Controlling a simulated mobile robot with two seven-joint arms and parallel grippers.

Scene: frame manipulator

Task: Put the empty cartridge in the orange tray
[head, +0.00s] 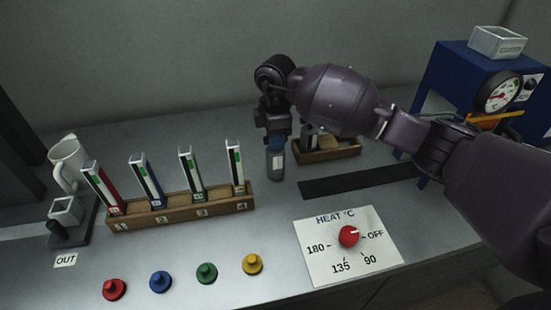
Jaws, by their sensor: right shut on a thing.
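A wooden tray (340,154) stands just right of and behind the gripper and holds dark cylinders, partly hidden by my arm. An orange piece (493,120), perhaps the orange tray, shows under the gauge on the blue machine (455,75) at the right; my arm is in front of part of that area. My left gripper is out of view.
A wooden rack (180,212) with several upright coloured gauges stands left of the cylinder. A white mug (68,162) and a small holder (66,212) are far left. Several coloured buttons (207,273) and a heat dial (348,237) are in front. A dark strip (355,183) lies right.

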